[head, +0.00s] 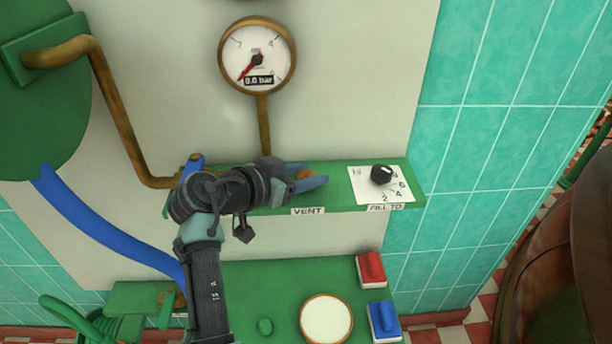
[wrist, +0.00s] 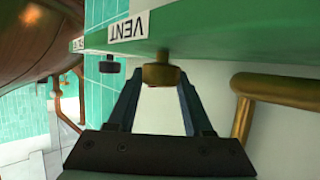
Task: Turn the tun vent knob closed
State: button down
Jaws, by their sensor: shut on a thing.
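The vent knob is a round brass knob by the VENT label on the green panel (head: 340,190). In the head view only a little of the knob (head: 303,174) shows between my blue-grey fingers. My gripper (head: 312,177) reaches in from the left and is shut on the knob. In the wrist view the knob (wrist: 162,73) sits between the tips of both fingers (wrist: 160,82), just beside the VENT label (wrist: 129,30). The knob's turn angle cannot be told.
A black dial (head: 381,174) marked FILL TO sits right of the knob. A gauge (head: 257,58) above reads 0.0 bar. A brass pipe (head: 120,105) runs at the left. Below are a red switch (head: 371,269), a blue switch (head: 384,320) and a round white disc (head: 326,320).

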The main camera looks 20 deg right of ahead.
jog(key=shift+c, duration=1.5)
grip_release()
jog(key=v, duration=1.3)
